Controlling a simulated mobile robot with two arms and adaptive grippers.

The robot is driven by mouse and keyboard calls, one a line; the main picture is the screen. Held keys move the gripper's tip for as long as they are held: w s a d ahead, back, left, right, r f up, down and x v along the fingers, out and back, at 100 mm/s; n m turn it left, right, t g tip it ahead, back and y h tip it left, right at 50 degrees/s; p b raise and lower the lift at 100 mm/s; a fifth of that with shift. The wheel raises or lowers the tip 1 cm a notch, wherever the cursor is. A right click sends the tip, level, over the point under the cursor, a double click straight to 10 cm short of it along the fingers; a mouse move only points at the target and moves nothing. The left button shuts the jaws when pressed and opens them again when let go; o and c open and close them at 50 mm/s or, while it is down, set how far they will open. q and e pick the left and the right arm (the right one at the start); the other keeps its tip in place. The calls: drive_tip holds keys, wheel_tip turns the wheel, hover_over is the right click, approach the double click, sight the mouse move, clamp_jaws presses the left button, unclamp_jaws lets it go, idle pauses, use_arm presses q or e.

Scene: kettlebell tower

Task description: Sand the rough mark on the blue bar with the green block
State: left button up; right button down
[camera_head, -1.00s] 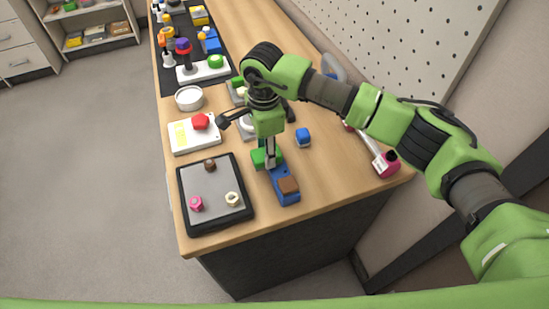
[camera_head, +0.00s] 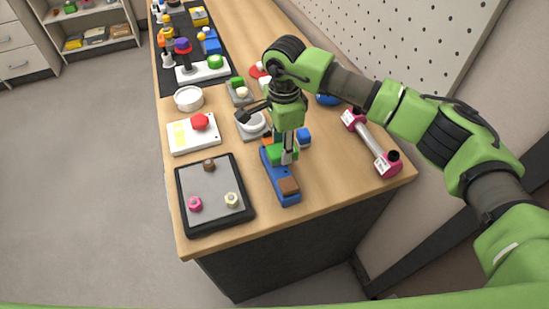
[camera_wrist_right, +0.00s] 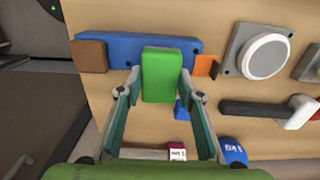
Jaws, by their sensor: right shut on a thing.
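The blue bar (camera_head: 272,171) lies on the bench right of the grey tray. It has a brown block (camera_head: 288,186) at its near end and an orange patch (camera_head: 266,140) at its far end. Both ends also show in the right wrist view, brown (camera_wrist_right: 90,56) at left and orange (camera_wrist_right: 205,66) at right. I cannot tell a rough mark for certain; the block may hide it. My right gripper (camera_head: 288,155) is shut on the green block (camera_wrist_right: 162,72), over the middle to far part of the bar. Whether they touch is unclear. My left gripper is out of view.
A dark-rimmed tray (camera_head: 248,212) with several small nuts lies to the left. A white box with a red button (camera_head: 199,122) and a round white dish (camera_head: 188,99) are behind it. A pink-ended bar (camera_head: 372,142) lies at right. A small blue block (camera_head: 303,137) sits near the gripper.

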drive_tip(key=shift+s+a+f+b, duration=0.1)
drive_tip(key=shift+s+a+b, duration=0.15)
drive_tip(key=shift+a, duration=0.45)
drive_tip(key=shift+s+a+b, duration=0.2)
drive_tip(key=shift+a+b, duration=0.1)
drive_tip(key=shift+a, duration=0.35)
drive_tip(key=shift+s+a+f+b, duration=0.1)
drive_tip(key=shift+s+a+b, duration=0.15)
drive_tip(key=shift+a, duration=0.45)
drive_tip(key=shift+r, duration=0.1)
drive_tip(key=shift+w+a+r, duration=0.1)
drive_tip(key=shift+a+r, duration=0.05)
drive_tip(key=shift+r, duration=0.6)
drive_tip(key=shift+r+p, duration=0.25)
drive_tip(key=shift+p, duration=0.05)
